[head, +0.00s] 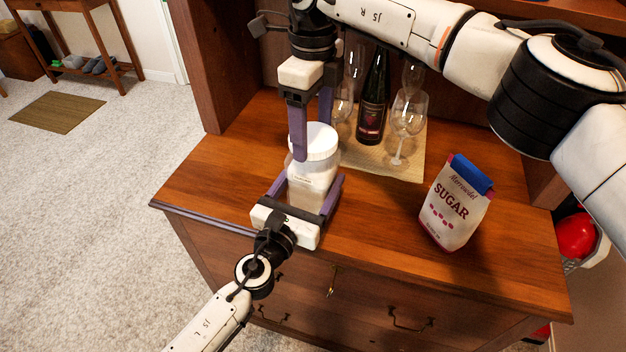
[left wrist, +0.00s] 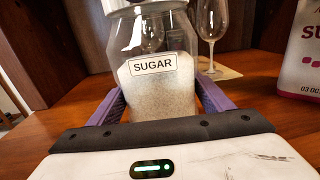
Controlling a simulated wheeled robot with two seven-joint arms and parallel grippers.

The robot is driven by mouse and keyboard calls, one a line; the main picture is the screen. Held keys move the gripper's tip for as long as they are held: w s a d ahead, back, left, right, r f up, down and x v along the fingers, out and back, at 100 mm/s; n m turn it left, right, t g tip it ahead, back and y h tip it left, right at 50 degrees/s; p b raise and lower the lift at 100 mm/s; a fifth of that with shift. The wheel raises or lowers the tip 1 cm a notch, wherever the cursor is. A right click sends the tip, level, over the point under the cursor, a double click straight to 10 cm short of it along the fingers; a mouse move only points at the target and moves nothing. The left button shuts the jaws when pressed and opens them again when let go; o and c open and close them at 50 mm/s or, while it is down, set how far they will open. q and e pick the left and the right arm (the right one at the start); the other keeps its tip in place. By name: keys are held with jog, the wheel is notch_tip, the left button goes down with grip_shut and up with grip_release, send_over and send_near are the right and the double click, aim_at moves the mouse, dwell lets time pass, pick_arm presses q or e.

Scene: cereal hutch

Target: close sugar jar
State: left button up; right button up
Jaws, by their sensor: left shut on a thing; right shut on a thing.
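The sugar jar (head: 312,185) is clear, part filled with white sugar, and stands upright on the wooden hutch top. Its "SUGAR" label faces the left wrist camera (left wrist: 153,66). My left gripper (head: 308,190) comes from the front, with its purple fingers shut on the jar's lower body; they flank it in the left wrist view (left wrist: 160,105). The white lid (head: 322,138) is on the jar's mouth in the head view. My right gripper (head: 312,135) points down from above, shut on the lid. Whether the lid is fully seated, I cannot tell.
A blue-topped sugar bag (head: 455,205) stands to the right of the jar. Behind are a dark wine bottle (head: 373,100) and several wine glasses (head: 408,118) on a woven mat (head: 405,168). The hutch top's front left edge is close to the jar.

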pick_arm(q)
jog(key=shift+f, duration=0.1)
pick_arm(e)
jog(key=m, duration=0.8)
jog(key=shift+m, duration=0.4)
jog(key=m, duration=0.6)
jog(key=shift+m, duration=0.3)
jog(key=m, duration=1)
jog(key=shift+m, duration=0.4)
jog(key=m, duration=0.3)
jog(key=o, duration=1.3)
jog(key=shift+f, duration=0.1)
jog(key=shift+c, duration=0.2)
notch_tip(320, 180, up, 12)
